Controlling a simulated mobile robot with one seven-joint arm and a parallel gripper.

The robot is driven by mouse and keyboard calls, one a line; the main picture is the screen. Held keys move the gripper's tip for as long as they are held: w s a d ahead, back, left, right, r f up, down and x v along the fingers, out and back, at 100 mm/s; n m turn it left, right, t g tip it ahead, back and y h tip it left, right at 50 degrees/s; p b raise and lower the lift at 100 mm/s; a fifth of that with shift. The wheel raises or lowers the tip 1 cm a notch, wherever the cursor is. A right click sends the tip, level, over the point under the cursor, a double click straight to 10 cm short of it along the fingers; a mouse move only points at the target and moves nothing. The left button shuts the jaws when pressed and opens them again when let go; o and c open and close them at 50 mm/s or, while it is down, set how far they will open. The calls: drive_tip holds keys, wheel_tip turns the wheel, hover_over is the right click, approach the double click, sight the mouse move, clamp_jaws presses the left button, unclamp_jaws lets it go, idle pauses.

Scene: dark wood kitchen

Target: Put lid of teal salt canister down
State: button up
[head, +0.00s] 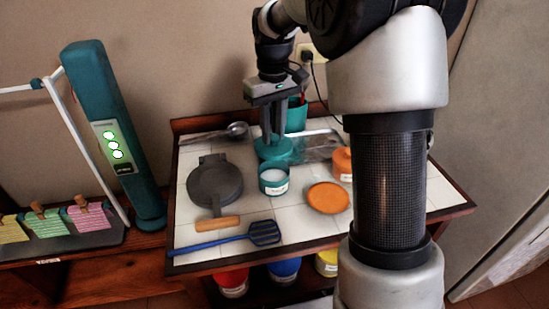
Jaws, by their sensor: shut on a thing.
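The teal salt canister (273,187) stands open on the tiled tabletop, white salt showing inside. My gripper (273,140) points down just behind it, shut on the teal lid (276,152). The lid is level and near the tabletop behind the canister. I cannot tell whether it touches the tiles.
An orange lid (327,198) and an orange canister (341,160) are to the right, the canister partly behind my arm. A clear tray (322,145) and a teal cup (297,116) stand behind. A grey round pan (214,185) and a blue spatula (228,240) lie left and front.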

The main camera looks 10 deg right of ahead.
drive_tip(key=s+a+f+n+p, duration=0.1)
drive_tip(key=s+f+n, duration=0.1)
drive_tip(key=s, duration=0.5)
drive_tip(key=s+a+f+n, duration=0.1)
drive_tip(key=s+n, duration=0.1)
drive_tip(key=s, duration=0.5)
drive_tip(key=shift+s+f+b, duration=0.15)
drive_tip(key=shift+f+b, duration=0.05)
drive_tip(key=shift+f, duration=1.5)
drive_tip(key=shift+s+f+b, duration=0.15)
drive_tip(key=shift+f+b, duration=0.05)
drive_tip(key=shift+f, duration=1.55)
drive_tip(key=shift+s+f+b, duration=0.15)
drive_tip(key=shift+f+b, duration=0.05)
drive_tip(key=shift+f, duration=1.5)
drive_tip(key=shift+f, duration=0.15)
drive_tip(key=shift+f+b, duration=0.25)
drive_tip(key=shift+b, duration=0.05)
drive_tip(key=o, duration=1)
